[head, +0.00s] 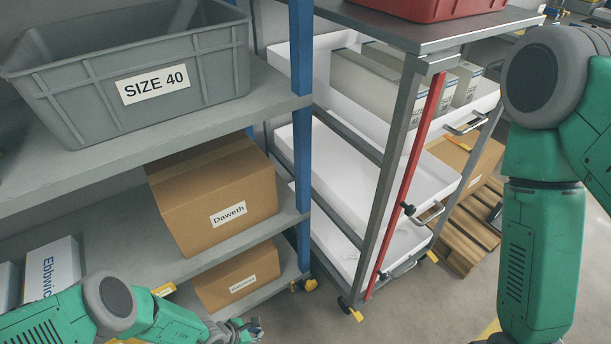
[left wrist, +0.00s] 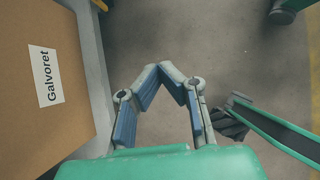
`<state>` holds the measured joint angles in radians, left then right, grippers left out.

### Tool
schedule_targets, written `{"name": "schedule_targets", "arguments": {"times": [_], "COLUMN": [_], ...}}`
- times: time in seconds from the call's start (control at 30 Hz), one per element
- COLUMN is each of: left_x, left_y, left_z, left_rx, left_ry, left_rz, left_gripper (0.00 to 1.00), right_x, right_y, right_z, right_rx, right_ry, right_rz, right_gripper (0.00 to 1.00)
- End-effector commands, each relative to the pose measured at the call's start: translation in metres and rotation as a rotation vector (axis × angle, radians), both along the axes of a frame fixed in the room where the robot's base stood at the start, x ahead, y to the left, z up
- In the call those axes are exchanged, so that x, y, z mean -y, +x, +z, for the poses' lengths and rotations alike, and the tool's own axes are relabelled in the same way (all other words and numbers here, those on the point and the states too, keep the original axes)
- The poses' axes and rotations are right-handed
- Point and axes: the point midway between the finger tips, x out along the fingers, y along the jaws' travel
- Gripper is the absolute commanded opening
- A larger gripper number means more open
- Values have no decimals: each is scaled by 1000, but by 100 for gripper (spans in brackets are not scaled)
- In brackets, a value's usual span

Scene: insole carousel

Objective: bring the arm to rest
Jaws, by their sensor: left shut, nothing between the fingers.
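My left arm comes in at the lower left of the head view. Its gripper (head: 248,329) is low, in front of the shelf rack's lower right end, partly cut by the bottom edge. In the left wrist view its two blue-grey fingers (left wrist: 160,72) bend inward and meet at the tips, with nothing between them, above bare floor. A cardboard box labelled Galvoret (left wrist: 35,85) lies to the left of the fingers, apart from them. My right arm hangs down at the right of the head view; its gripper is out of the picture there.
The shelf rack (head: 290,110) holds a grey SIZE 40 bin (head: 215,75), a Daweth box (head: 190,205) and a lower box (head: 215,290). A trolley (head: 385,150) with white trays stands beside it. A wooden pallet (head: 470,235) lies behind. Floor (head: 425,310) is clear in front.

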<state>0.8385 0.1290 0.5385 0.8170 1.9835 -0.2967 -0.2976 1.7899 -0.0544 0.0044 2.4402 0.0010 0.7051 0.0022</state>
Motion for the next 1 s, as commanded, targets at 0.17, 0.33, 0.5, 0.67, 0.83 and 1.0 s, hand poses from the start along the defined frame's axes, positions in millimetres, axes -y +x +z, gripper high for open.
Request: {"name": "schedule_targets", "arguments": {"times": [0.17,0.33,0.5,0.67,0.83,1.0], "left_x": [24,33,17,-39,-100,-131], "left_y": [-29,-67,-115,-153,-168,-180], "left_z": [13,32,65,120,191,261], "left_rx": [-52,-103,-138,-107,15,189], "left_ry": [32,99,227,427,613,702], "left_rz": [-209,-470,-843,-1292,-1708,-1988], "left_gripper": [0,0,0,0,0,0], "right_x": [0,0,0,0,0,0], "right_y": [0,-1,-1,-1,-1,-1], "right_z": [0,0,0,0,0,0], "right_rx": [-1,-1,-1,-1,-1,-1], "right_ry": [0,0,0,0,0,0], "right_rz": [0,0,0,0,0,0], "right_gripper": [40,40,40,40,40,40]}}
